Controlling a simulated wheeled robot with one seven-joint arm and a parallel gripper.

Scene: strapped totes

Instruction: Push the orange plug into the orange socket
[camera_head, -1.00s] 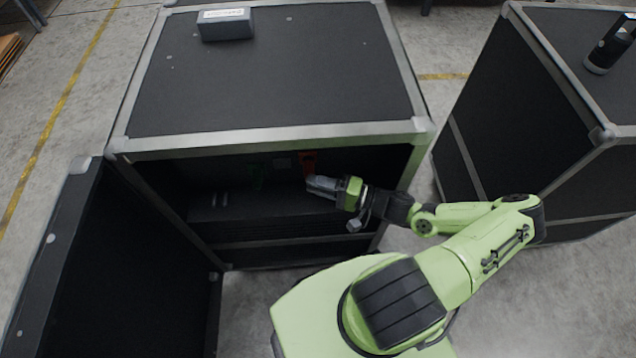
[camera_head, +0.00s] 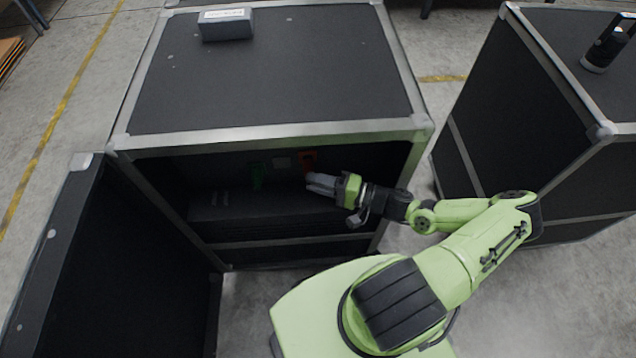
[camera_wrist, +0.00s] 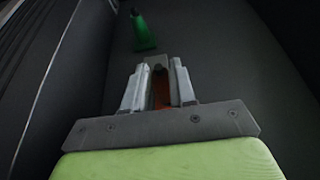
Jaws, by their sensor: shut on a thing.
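An orange part (camera_head: 307,159) shows inside the open black case, high toward the right, just beyond my fingertips. From here I cannot separate the orange socket from the orange plug. My gripper (camera_head: 312,182) reaches into the case opening from the right. In the wrist view my gripper (camera_wrist: 158,75) is shut on the orange plug (camera_wrist: 161,92), a narrow strip of which shows between the fingers. The fingers hide most of the plug, and the wrist view does not show how deep it sits or whether it touches the socket.
A green part (camera_head: 257,175) hangs left of the orange one; it also shows in the wrist view (camera_wrist: 143,32). The case's metal frame (camera_head: 270,138) edges the opening. An open lid panel (camera_head: 120,270) stands at left. A second black case (camera_head: 500,110) stands at right.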

